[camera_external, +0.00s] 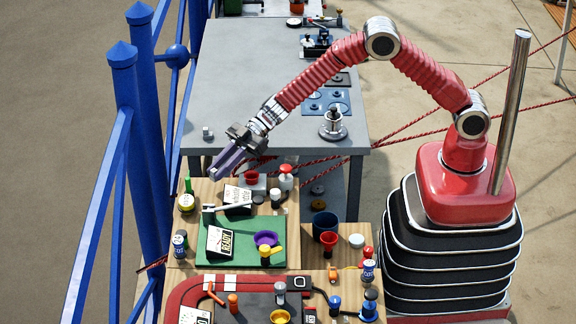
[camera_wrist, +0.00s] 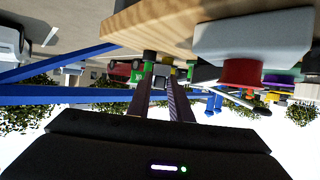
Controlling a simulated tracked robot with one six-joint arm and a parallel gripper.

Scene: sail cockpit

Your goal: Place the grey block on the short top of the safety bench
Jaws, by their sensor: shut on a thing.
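My gripper (camera_external: 222,166) hangs over the near left corner of the grey table, just beyond the wooden bench. In the wrist view its two fingers (camera_wrist: 161,92) are closed on a small pale grey block (camera_wrist: 160,74), seen partly between the tips. The held block is hidden by the fingers in the external view. The wooden bench top (camera_external: 202,186) is below and nearer the camera; its edge also shows in the wrist view (camera_wrist: 165,22). Which surface is the short top of the safety bench, I cannot tell for sure.
A white box with a red cup (camera_external: 252,178) stands near the bench's far edge. A green mat (camera_external: 270,232) carries a sign and a purple bowl. A small light cube (camera_external: 207,133) sits on the grey table (camera_external: 240,70). Blue posts (camera_external: 140,140) rise at left.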

